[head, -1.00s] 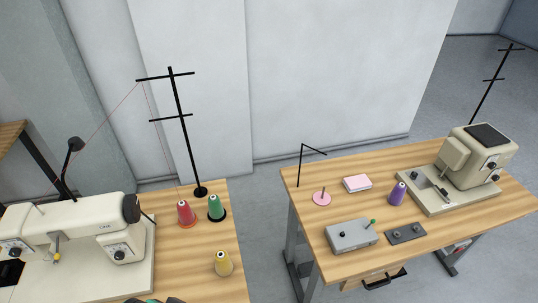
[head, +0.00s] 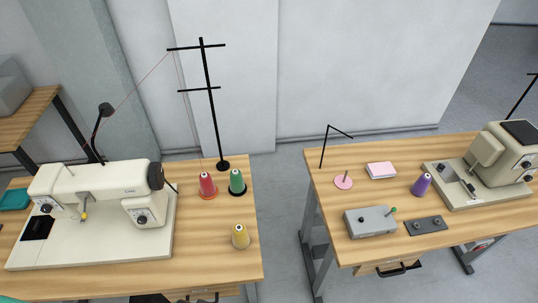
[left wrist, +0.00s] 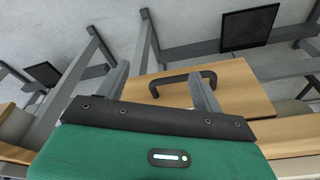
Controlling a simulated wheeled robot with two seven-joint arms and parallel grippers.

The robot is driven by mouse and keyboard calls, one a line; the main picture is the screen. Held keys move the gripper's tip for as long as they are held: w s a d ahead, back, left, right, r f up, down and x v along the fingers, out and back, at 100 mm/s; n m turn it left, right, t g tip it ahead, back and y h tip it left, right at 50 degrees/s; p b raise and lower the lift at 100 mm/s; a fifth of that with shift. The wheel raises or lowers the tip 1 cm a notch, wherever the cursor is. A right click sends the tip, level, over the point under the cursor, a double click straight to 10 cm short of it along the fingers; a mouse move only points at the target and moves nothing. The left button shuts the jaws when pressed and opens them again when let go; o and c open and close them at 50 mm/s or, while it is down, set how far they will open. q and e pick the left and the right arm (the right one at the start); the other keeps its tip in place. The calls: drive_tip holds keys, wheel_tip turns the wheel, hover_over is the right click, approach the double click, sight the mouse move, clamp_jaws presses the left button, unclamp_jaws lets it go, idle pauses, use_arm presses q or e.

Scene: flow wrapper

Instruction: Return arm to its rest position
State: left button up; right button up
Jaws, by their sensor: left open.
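My left gripper (left wrist: 158,74) shows in the left wrist view, its two grey fingers spread apart with nothing between them. Its green housing fills the bottom of that view. Beyond the fingers is a wooden drawer front (left wrist: 235,88) with a black handle (left wrist: 182,78); I cannot tell how far off it is. My right gripper is in neither view.
The left table (head: 205,262) bears a sewing machine (head: 100,205), red (head: 207,184), green (head: 237,181) and yellow (head: 240,236) thread cones and a thread stand (head: 211,105). The right table (head: 325,190) bears another machine (head: 490,165) and a grey box (head: 370,221). A floor gap separates them.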

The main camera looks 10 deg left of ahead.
use_arm(q)
drive_tip(key=s+a+f+g, duration=0.1)
drive_tip(key=s+f, duration=0.3)
drive_tip(key=f, duration=0.5)
drive_tip(key=s+f, duration=0.5)
drive_tip(key=f, duration=0.3)
drive_tip(key=s+a+f, duration=0.2)
drive_tip(key=s+f, duration=0.7)
drive_tip(key=s, duration=0.3)
drive_tip(key=shift+a+g, duration=0.3)
drive_tip(key=shift+a, duration=0.1)
